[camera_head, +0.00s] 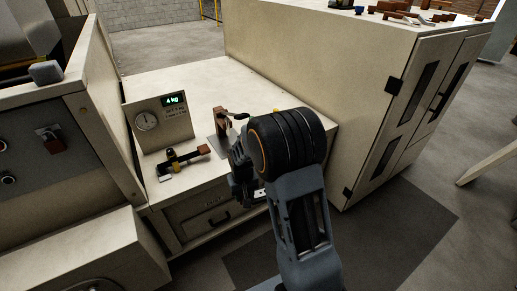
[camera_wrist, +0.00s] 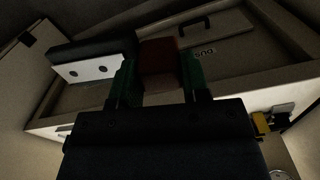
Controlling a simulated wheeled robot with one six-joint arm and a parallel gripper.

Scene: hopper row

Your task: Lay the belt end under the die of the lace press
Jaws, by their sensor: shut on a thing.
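In the wrist view, my gripper (camera_wrist: 158,80) has its green fingers on both sides of a dark red-brown block-shaped piece (camera_wrist: 160,58). I cannot tell whether this piece belongs to the belt end. In the head view my gripper (camera_head: 242,190) is low at the bench's front edge, largely hidden by my wrist. A brown upright with a dark lever (camera_head: 221,122) stands on a grey plate, probably the lace press; its die cannot be made out. A black and yellow tool with a red-brown end (camera_head: 184,160) lies to its left.
A gauge panel (camera_head: 158,122) reading 4 kg stands at the bench's left. The bench top (camera_head: 190,88) is clear towards the back. A drawer with a handle (camera_head: 214,220) is below. A tall cabinet (camera_head: 310,75) bounds the right, a grey-panelled machine (camera_head: 60,165) the left.

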